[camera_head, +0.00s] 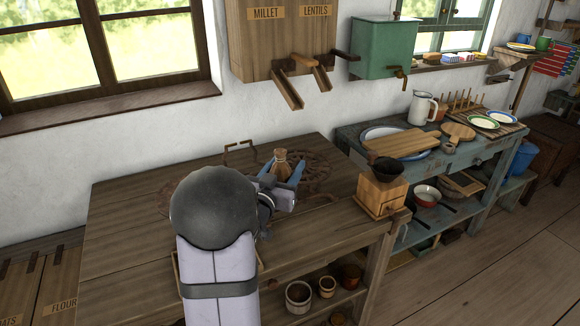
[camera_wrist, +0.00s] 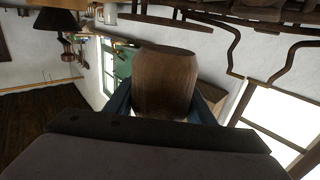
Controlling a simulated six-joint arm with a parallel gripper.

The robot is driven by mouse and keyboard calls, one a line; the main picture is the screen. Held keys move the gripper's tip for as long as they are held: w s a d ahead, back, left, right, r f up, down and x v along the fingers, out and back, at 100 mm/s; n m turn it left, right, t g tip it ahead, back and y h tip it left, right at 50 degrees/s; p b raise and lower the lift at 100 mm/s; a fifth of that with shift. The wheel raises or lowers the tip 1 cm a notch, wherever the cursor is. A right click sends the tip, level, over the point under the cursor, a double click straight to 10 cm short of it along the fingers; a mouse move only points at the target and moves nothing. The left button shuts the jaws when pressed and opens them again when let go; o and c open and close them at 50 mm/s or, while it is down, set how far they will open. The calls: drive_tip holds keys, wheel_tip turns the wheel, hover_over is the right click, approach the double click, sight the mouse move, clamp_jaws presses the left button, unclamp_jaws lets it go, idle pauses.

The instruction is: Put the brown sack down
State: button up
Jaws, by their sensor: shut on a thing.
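The brown sack (camera_head: 281,162) is small, with a tied neck at the top, and stands roughly upright in the head view. My gripper (camera_head: 284,174) is shut on it, with a blue finger on either side. The sack is over the wooden worktop (camera_head: 130,235); I cannot tell whether its base touches the wood. My gripper hides its lower part. In the wrist view the sack (camera_wrist: 165,82) fills the middle between the blue fingers, seen from close up.
A wooden coffee grinder (camera_head: 381,192) stands at the worktop's right front corner. Dark curled ironwork (camera_head: 318,172) lies around the sack. The millet and lentils dispenser (camera_head: 285,40) hangs on the wall above, its chutes reaching down. The worktop's left part is clear.

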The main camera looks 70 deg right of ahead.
drive_tip(key=s+d+f+m+g+b, duration=0.1)
drive_tip(key=s+d+m+g+b, duration=0.2)
drive_tip(key=s, duration=0.7)
drive_tip(key=s+d+f+g+b, duration=0.15)
drive_tip(key=s+b, duration=0.25)
drive_tip(key=s, duration=0.6)
drive_tip(key=w+d+n+t, duration=0.2)
drive_tip(key=w+n+t, duration=0.1)
drive_tip(key=w+t, duration=0.25)
drive_tip(key=shift+g, duration=0.5)
drive_tip(key=shift+w+a+f+b, duration=0.1)
drive_tip(key=shift+w+f+b, duration=0.1)
drive_tip(key=shift+f, duration=2.45)
drive_tip(key=shift+w+f+b, duration=0.15)
drive_tip(key=shift+w+f, duration=0.05)
drive_tip(key=shift+f, duration=2.4)
drive_tip(key=shift+f+b, duration=0.3)
drive_tip(key=o, duration=1.2)
drive_tip(key=shift+r+p, duration=0.25)
drive_tip(key=shift+p, duration=0.05)
drive_tip(key=a+b, duration=0.1)
drive_tip(key=a, duration=1.1)
